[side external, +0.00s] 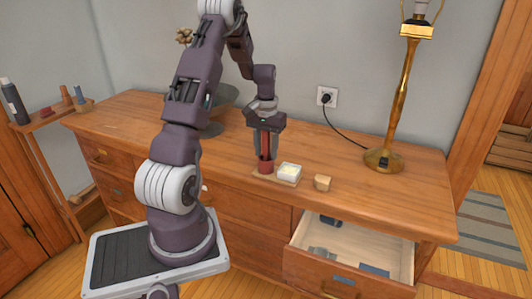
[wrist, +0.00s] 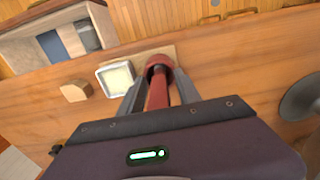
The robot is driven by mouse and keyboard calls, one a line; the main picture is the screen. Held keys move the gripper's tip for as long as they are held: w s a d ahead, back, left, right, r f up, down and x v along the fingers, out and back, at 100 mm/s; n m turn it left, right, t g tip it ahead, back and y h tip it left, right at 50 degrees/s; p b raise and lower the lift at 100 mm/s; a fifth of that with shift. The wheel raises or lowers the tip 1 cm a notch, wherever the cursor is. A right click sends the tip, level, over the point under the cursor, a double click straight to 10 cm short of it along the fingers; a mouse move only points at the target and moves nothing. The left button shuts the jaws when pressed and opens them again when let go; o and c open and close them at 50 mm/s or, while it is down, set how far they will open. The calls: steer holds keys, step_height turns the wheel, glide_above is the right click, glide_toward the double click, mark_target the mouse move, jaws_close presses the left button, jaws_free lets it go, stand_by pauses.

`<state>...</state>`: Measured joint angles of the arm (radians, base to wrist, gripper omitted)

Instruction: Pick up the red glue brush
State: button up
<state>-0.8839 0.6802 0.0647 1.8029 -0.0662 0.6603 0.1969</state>
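The red glue brush (side external: 265,148) stands upright with its lower end in a small red pot (side external: 264,168) on the dresser top. In the wrist view the brush handle (wrist: 158,92) runs from the pot (wrist: 159,62) back toward my palm. My gripper (side external: 265,145) points down over it, with one finger on each side of the handle. The fingers in the wrist view (wrist: 160,92) look spread, with narrow gaps beside the handle. The brush's bristles are hidden in the pot.
A white square dish (side external: 289,171) stands right beside the pot on a thin board (side external: 288,182). A small wooden block (side external: 322,183) is further right. A brass lamp (side external: 384,160) stands at the right, its cord running to the wall. A drawer (side external: 350,245) below is pulled out.

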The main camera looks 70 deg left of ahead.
jaws_close()
step_height(320, 180, up, 10)
steer(key=shift+r, duration=0.1)
steer(key=shift+c, duration=2.4)
jaws_free()
jaws_close()
